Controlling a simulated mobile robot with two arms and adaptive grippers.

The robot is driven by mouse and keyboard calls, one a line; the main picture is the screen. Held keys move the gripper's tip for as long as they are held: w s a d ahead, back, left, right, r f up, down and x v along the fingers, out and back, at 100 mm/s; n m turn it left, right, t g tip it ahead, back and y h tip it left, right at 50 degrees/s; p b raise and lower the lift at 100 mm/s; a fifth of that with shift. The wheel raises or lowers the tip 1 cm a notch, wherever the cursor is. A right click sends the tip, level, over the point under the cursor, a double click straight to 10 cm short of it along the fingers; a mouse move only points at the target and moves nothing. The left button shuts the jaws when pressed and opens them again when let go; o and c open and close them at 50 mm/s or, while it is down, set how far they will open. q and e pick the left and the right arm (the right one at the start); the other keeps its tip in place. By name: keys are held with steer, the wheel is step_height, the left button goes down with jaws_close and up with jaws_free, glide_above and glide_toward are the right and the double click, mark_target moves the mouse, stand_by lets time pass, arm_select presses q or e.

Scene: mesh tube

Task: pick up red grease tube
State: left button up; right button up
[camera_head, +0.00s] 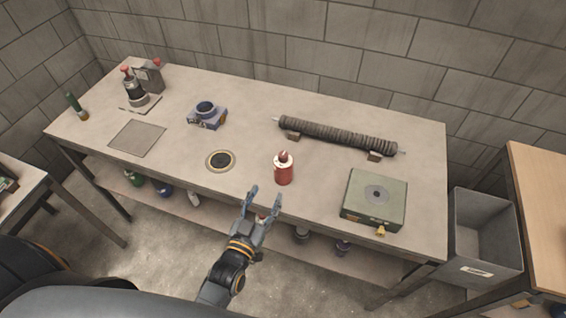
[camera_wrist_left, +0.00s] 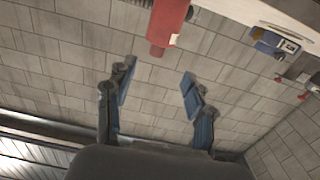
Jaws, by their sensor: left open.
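The red grease tube (camera_head: 283,170) stands upright near the front edge of the workbench (camera_head: 300,105), with a pale collar and a dark red tip. In the left wrist view the red tube (camera_wrist_left: 169,25) shows at the top, upside down and beyond the fingers. My left gripper (camera_head: 263,190) is open and empty, just in front of the tube and to its left, at the bench's front edge. Its two open fingers (camera_wrist_left: 155,82) also show in the left wrist view, apart from the tube. My right gripper is not in view.
A green box (camera_head: 375,197) with a yellow valve sits to the tube's right. A ribbed mesh tube (camera_head: 335,138) lies behind on supports. A round dark disc (camera_head: 220,160) and a blue device (camera_head: 206,116) are to the left. A grey bin (camera_head: 482,240) stands right of the bench.

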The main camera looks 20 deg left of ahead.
mark_target(281, 162)
arm_select(q)
steer(key=w+b, duration=0.1)
steer(key=w, duration=0.1)
steer(key=w+b, duration=0.1)
steer(key=w, duration=0.2)
steer(key=w+b, duration=0.1)
steer(key=w, duration=0.2)
steer(key=shift+d+r, duration=0.15)
steer(key=shift+r, duration=0.15)
steer(key=shift+w+d, duration=0.1)
steer(key=shift+w, duration=0.45)
steer(key=w+b, duration=0.2)
steer(key=w, duration=0.3)
steer(key=shift+d+b, duration=0.1)
steer(key=shift+b, duration=0.25)
steer(key=shift+s+r, duration=0.1)
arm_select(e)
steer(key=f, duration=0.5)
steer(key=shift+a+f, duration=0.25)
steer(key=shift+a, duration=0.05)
arm_select(q)
steer(key=shift+c, duration=1.2)
steer(key=c, duration=0.8)
jaws_close()
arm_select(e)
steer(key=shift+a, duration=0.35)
